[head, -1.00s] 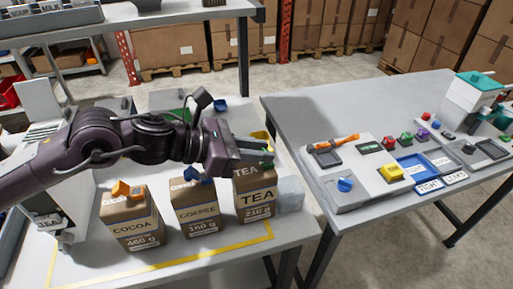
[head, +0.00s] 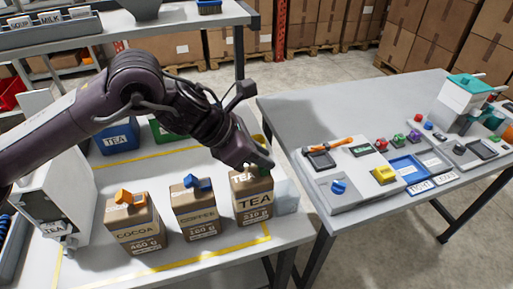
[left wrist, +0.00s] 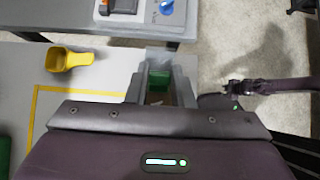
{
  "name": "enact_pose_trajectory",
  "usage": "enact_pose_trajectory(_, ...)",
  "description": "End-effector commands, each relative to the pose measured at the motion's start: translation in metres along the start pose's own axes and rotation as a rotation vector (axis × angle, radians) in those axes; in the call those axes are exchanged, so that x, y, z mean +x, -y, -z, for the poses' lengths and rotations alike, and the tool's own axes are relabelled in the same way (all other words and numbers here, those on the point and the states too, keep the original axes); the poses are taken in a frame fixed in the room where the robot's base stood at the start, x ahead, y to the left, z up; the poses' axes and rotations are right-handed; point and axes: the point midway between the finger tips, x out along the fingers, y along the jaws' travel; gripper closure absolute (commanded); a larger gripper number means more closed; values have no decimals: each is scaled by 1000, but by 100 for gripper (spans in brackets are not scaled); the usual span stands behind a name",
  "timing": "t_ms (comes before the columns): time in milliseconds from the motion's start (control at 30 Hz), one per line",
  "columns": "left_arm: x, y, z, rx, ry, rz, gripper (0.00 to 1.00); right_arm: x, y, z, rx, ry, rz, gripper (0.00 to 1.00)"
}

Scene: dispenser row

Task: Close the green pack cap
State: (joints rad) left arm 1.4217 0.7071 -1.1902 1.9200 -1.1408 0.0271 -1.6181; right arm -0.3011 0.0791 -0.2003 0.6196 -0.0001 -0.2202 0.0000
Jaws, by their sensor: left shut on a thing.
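The TEA pack (head: 253,207) is a brown carton standing upright at the right end of a row of packs on the left table. My left gripper (head: 258,165) reaches down over its top from behind, tilted, and hides much of the top. In the left wrist view, the green cap (left wrist: 159,79) sits between the fingers of my left gripper (left wrist: 157,92), which are shut on it. How far the cap is folded down is hidden. A dark arm part with a small green light shows at the right of the wrist view; its fingers cannot be made out.
The COFFEE pack (head: 195,211) with a blue cap and the COCOA pack (head: 133,226) with an orange cap stand to the left. A yellow scoop (left wrist: 68,59) lies behind. A clear block (head: 287,195) is right of the TEA pack. The right table (head: 290,112) holds a control panel.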

Motion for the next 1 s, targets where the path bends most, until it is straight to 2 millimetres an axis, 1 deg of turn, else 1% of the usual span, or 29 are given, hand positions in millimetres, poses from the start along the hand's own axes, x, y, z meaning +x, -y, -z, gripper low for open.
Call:
enact_pose_trajectory(33,-1,1,-6,5,-40,1,100,-8,0,1,0,0,0,64)
enact_pose_trajectory(200,3,1,-8,3,-168,1,100,-18,-1,2,0,0,-1,64)
enact_pose_trajectory(400,7,0,-8,2,-279,0,100,-27,-2,2,0,0,-2,64)
enact_pose_trajectory(700,11,0,-6,0,-356,0,100,-32,-2,3,0,-1,-2,64)
enact_pose_trajectory(1000,12,0,-5,0,-363,1,100,-32,-2,4,0,-1,-2,64)
